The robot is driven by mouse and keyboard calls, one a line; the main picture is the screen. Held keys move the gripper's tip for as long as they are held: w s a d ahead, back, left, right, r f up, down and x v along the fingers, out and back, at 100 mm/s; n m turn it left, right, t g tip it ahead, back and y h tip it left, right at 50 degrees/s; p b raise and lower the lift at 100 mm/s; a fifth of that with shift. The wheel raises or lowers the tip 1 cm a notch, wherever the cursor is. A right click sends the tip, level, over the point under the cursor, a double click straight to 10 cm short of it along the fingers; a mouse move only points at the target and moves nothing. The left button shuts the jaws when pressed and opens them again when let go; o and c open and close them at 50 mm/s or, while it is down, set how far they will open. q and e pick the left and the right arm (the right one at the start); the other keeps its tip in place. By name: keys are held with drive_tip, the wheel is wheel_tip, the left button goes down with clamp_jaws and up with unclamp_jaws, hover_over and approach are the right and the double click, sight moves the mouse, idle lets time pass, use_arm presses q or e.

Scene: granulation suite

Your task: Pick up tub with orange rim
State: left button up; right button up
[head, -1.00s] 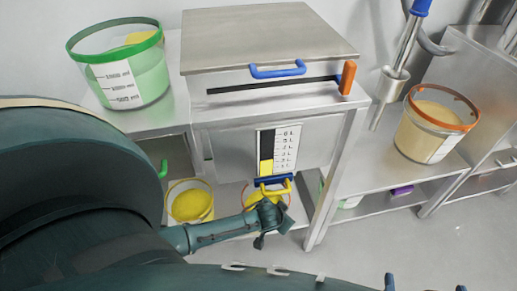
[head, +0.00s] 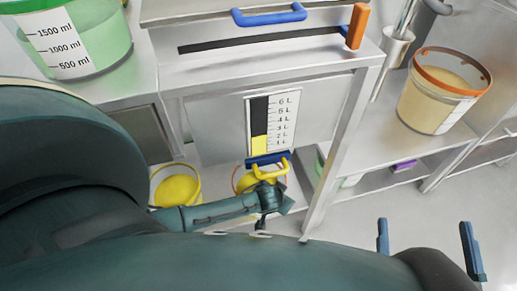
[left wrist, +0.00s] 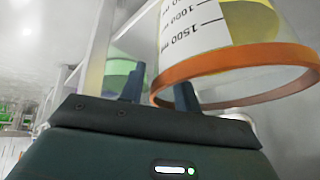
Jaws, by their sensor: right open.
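Two tubs with an orange rim show in the head view. One (head: 440,115), with beige contents, stands on the right bench. Another (head: 238,180), with yellow contents, stands under the dispenser, partly hidden by my left arm. In the left wrist view a clear tub with an orange rim (left wrist: 240,70) appears upside down, close to my left gripper (left wrist: 160,76). Its fingers are apart, and the rim's edge shows between and behind them; I cannot tell whether they touch. My right gripper (head: 428,248) is open and empty at the lower right, over the floor.
A green tub (head: 100,50) stands on the left bench. A yellow tub (head: 175,187) sits on the low shelf. The dispenser has a level gauge (head: 271,125), a blue handle (head: 270,16) and an orange lever (head: 357,25). The floor at right is clear.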

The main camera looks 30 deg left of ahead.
use_arm(q)
clamp_jaws()
idle(0.4)
drive_tip(key=shift+w+r, duration=0.1)
drive_tip(key=shift+w, duration=0.05)
idle(1.0)
